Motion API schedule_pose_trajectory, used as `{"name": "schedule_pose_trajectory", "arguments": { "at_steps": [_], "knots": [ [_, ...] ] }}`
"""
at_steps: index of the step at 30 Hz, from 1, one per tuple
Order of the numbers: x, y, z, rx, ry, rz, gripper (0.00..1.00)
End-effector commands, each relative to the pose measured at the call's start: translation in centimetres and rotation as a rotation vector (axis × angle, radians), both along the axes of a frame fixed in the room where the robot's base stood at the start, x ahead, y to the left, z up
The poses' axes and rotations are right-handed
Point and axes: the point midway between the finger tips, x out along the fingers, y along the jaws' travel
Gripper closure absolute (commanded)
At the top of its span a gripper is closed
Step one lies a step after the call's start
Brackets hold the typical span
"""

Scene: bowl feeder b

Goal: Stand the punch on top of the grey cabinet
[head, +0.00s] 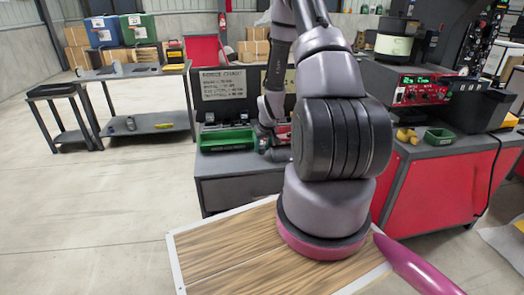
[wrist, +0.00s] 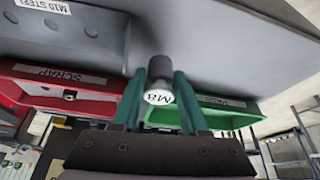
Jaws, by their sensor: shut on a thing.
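In the wrist view, the two teal fingers of my gripper (wrist: 158,100) are closed on a short dark grey cylinder with a white end marked M8, which I take for the punch (wrist: 159,66). Whether its far end touches the grey surface behind it cannot be told. In the head view, the grey cabinet (head: 240,188) stands at the centre, behind my arm. My gripper is down by the cabinet's top there, mostly hidden by my arm, and I cannot make out the punch.
A green tray (head: 228,140) sits on the cabinet; a green tray (wrist: 236,118) and a red tray marked SCRAP (wrist: 70,98) flank my fingers. A sign board (head: 224,84) stands behind. A red-fronted bench (head: 430,190) is at right.

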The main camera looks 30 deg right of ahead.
Motion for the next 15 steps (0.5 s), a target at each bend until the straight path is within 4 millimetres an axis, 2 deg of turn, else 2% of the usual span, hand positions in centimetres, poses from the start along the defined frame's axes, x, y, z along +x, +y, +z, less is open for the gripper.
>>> {"name": "schedule_pose_trajectory", "arguments": {
  "at_steps": [1, 4, 15],
  "knots": [
    [0.0, 0.0, -0.9, 0.002, 0.002, -0.001, 1.00],
    [0.0, 0.0, -1.8, 0.000, 0.000, -0.001, 1.00],
    [0.0, 0.0, -2.2, 0.000, 0.000, -0.001, 1.00]
  ]
}}
